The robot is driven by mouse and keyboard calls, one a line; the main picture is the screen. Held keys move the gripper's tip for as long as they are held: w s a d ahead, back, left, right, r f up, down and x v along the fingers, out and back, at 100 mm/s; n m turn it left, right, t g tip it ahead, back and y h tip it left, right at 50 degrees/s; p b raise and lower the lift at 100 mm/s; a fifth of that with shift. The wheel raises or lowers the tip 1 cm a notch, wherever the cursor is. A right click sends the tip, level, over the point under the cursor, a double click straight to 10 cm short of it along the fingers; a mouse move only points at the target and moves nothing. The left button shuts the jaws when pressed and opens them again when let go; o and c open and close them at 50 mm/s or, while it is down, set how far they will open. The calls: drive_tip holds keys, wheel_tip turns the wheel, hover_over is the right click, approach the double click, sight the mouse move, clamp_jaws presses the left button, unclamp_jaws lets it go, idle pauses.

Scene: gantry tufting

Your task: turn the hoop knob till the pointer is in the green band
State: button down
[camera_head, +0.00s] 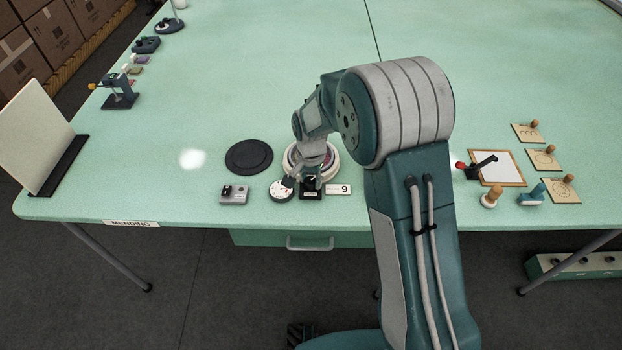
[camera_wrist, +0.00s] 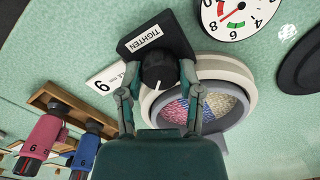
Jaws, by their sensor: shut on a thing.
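My gripper (camera_head: 311,181) is at the table's front edge; in the wrist view my gripper (camera_wrist: 157,84) has its fingers on either side of the round black hoop knob (camera_wrist: 158,68), shut on it. The knob sits on a black block marked TIGHTEN (camera_wrist: 148,38). Beside it is the white dial (camera_wrist: 226,34), also in the head view (camera_head: 281,190), partly cut off in the wrist view. The hoop (camera_wrist: 243,92) holds pink, blue and cream cloth behind my right finger.
A number 9 plate (camera_head: 338,189) stands right of the knob block. A black round disc (camera_head: 249,157) and a small grey box (camera_head: 234,195) lie to the left. Colored tools with wooden parts (camera_wrist: 42,135) show at the wrist view's left. The table's middle is clear.

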sight(310, 180)
drive_tip(key=shift+s+f+n, duration=0.1)
drive_tip(key=shift+n, duration=1.35)
drive_tip(key=shift+s+f+n, duration=0.1)
drive_tip(key=shift+n, duration=1.35)
drive_tip(key=shift+c, duration=1.3)
unclamp_jaws()
drive_tip(key=shift+a, duration=0.1)
drive_tip(key=shift+w, duration=0.1)
drive_tip(key=shift+r, duration=0.1)
drive_tip(key=shift+r, duration=0.2)
wheel_tip(310, 180, up, 11)
drive_tip(key=shift+r, duration=0.2)
